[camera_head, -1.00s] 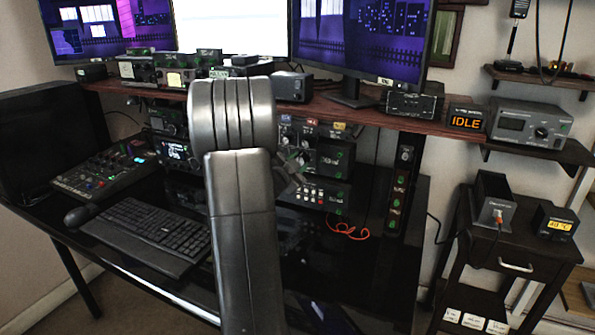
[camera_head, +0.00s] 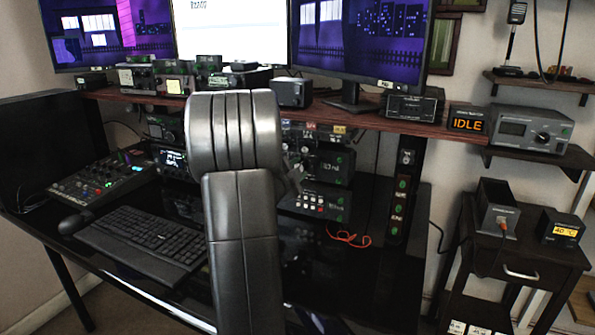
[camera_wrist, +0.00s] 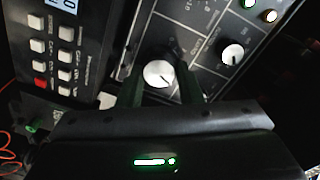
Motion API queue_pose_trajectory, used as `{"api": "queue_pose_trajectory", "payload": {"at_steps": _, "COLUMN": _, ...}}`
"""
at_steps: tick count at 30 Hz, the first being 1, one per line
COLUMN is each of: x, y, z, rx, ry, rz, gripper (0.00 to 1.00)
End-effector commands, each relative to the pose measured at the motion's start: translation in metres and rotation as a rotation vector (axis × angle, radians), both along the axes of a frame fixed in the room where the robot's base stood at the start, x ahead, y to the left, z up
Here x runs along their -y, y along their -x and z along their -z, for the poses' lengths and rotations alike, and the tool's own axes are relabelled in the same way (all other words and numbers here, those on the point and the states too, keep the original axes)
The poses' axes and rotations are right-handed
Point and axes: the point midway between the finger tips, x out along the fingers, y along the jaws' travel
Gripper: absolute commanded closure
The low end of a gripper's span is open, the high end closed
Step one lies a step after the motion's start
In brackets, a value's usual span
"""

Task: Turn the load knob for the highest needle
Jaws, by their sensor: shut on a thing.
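In the wrist view, a large knob (camera_wrist: 158,74) with a pale face and a dark pointer mark stands on a grey radio panel (camera_wrist: 205,40). My gripper (camera_wrist: 163,84) is shut on this knob, with one dark finger at each side. The lettering by the knob is too blurred to read, so I cannot tell if it says load. A smaller knob (camera_wrist: 232,53) sits to its right, apart from my fingers. In the head view my arm hides my gripper and the held knob. I cannot make out a needle in either view.
White and red buttons (camera_wrist: 50,62) lie left of the held knob in the wrist view. In the head view, a keyboard (camera_head: 142,243) and a mixer (camera_head: 100,178) are on the black desk. A shelf (camera_head: 430,128) overhangs the radios. An orange sign (camera_head: 467,124) reads IDLE.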

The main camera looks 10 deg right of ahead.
Motion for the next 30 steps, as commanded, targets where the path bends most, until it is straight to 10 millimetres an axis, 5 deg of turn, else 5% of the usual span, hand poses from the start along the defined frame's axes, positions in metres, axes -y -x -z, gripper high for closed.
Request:
{"api": "queue_pose_trajectory", "payload": {"at_steps": 5, "x": 0.000, "y": 0.000, "z": 0.001, "rx": -0.002, "ry": 0.000, "rz": 0.000, "gripper": 0.91}}
{"api": "queue_pose_trajectory", "payload": {"at_steps": 6, "x": 0.000, "y": 0.000, "z": 0.001, "rx": -0.002, "ry": 0.000, "rz": 0.000, "gripper": 0.64}}
{"api": "queue_pose_trajectory", "payload": {"at_steps": 9, "x": 0.000, "y": 0.000, "z": 0.001, "rx": -0.002, "ry": 0.000, "rz": 0.000, "gripper": 0.46}}
{"api": "queue_pose_trajectory", "payload": {"at_steps": 20, "x": -0.003, "y": 0.004, "z": 0.000, "rx": -0.001, "ry": 0.001, "rz": -0.001, "gripper": 0.46}}
{"api": "queue_pose_trajectory", "payload": {"at_steps": 30, "x": -0.042, "y": 0.057, "z": -0.004, "rx": -0.001, "ry": 0.001, "rz": -0.005, "gripper": 0.46}}
